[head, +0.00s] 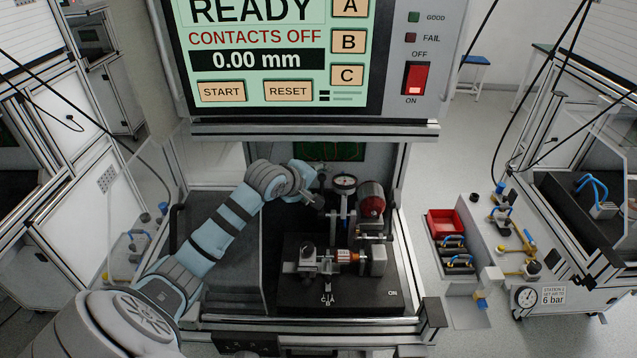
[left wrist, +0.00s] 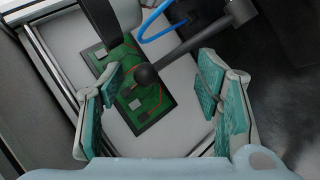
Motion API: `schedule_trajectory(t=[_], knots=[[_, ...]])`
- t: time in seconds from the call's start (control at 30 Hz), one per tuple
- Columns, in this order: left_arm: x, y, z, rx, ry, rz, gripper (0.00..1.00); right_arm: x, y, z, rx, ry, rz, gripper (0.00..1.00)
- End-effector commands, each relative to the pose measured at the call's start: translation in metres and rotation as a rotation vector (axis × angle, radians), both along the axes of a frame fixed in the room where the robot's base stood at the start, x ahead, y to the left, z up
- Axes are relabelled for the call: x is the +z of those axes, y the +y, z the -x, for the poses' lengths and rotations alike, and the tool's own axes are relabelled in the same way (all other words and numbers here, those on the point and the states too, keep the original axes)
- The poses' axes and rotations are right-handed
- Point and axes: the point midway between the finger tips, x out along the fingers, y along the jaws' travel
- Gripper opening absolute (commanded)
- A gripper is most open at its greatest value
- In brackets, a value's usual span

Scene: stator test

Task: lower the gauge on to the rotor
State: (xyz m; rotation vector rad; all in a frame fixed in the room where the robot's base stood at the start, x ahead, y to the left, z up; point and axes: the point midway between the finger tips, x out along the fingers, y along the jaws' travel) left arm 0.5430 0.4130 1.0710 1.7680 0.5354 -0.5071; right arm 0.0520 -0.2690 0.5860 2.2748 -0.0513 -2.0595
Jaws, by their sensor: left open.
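The dial gauge (head: 345,184) is held up on a post above the test fixture in the head view. The rotor (head: 345,256), with a copper-coloured part, lies across the fixture below the gauge, with a gap between them. My left gripper (head: 313,188) is at the left of the gauge. In the left wrist view my left gripper (left wrist: 162,82) is open, with teal pads on either side of a black ball knob (left wrist: 146,75) on a grey lever (left wrist: 190,48). My right gripper is not in view.
A display (head: 270,50) above reads READY, CONTACTS OFF, 0.00 mm. A red motor-like cylinder (head: 371,198) stands right of the gauge. A green circuit board (left wrist: 140,103) lies beyond the knob. A red bin (head: 445,222) is at the right. Left of the fixture is bare dark surface.

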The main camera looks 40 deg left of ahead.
Motion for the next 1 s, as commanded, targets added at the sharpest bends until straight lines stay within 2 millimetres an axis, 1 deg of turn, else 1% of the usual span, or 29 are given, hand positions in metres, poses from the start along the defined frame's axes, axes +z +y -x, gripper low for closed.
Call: schedule_trajectory(t=[0.03, 0.13, 0.4, 0.47, 0.6, 0.77, 0.8, 0.87, 1.0], knots=[[-0.0040, -0.0001, -0.0043, 0.001, 0.000, 0.003, 0.59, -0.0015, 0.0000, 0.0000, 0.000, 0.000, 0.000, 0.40], [-0.0077, 0.0004, -0.0100, -0.001, 0.000, 0.001, 0.59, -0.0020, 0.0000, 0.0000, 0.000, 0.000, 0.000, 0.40], [-0.0088, 0.0008, -0.0117, -0.001, 0.000, -0.002, 0.59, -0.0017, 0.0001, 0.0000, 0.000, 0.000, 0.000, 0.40], [-0.0088, 0.0008, -0.0117, -0.001, 0.000, -0.002, 0.51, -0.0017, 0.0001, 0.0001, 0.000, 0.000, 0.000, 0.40], [-0.0086, 0.0008, -0.0115, -0.001, 0.000, -0.001, 0.28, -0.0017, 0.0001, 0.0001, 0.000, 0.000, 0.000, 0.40], [-0.0085, 0.0007, -0.0116, -0.001, 0.000, 0.001, 0.03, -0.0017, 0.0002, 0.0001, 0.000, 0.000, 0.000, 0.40], [-0.0085, 0.0006, -0.0116, -0.001, 0.000, 0.001, 0.00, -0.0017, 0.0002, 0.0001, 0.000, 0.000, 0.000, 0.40], [-0.0086, 0.0042, -0.0115, 0.001, 0.000, 0.001, 0.00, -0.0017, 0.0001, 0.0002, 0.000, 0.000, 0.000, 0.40], [-0.0095, 0.0000, -0.0130, -0.002, -0.003, 0.001, 0.00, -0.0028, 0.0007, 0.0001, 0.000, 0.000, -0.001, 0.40]])
